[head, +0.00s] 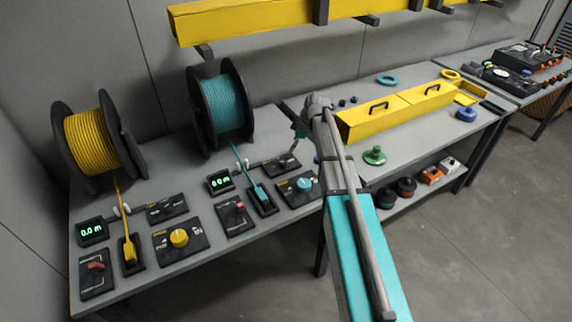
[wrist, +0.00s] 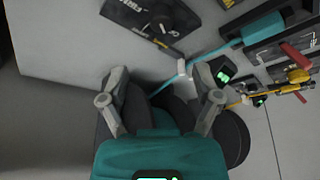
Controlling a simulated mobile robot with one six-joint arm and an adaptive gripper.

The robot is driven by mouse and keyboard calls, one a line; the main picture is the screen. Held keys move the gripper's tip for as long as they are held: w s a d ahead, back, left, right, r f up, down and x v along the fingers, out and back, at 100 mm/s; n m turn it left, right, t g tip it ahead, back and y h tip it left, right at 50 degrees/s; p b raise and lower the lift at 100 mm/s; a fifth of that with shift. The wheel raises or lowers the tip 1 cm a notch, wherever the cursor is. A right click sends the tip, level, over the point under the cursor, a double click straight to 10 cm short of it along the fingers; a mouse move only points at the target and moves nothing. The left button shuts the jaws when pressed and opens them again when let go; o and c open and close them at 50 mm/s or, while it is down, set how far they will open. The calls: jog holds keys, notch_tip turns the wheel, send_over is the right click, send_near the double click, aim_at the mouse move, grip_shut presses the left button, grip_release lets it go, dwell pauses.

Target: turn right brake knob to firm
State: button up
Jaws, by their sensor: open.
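The right black panel with a small dark knob (head: 284,162) sits behind the teal-knob panel, right of the teal spool's line guide. I take this knob to be the right brake knob. In the wrist view the knob (wrist: 163,23) shows at the top, with pale lettering too small to read surely, so its setting is unclear. My gripper (head: 299,130) is above and behind that panel, apart from the knob. In the wrist view my gripper (wrist: 162,82) is open, its two grey fingers wide apart with nothing gripped between them.
The teal spool (head: 224,108) stands left of my gripper, its line running to a teal lever (head: 261,194). A teal knob (head: 304,184) and a green-digit display (head: 220,181) are close by. Yellow boxes (head: 370,121) stand right of my arm. A yellow beam (head: 260,22) hangs above.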

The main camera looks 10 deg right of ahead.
aim_at(284, 161)
jog(key=shift+b+x, duration=4.65)
jog(key=shift+x, duration=0.7)
jog(key=c, duration=1)
jog(key=shift+d, duration=0.3)
grip_shut()
jog(key=shift+a, duration=0.25)
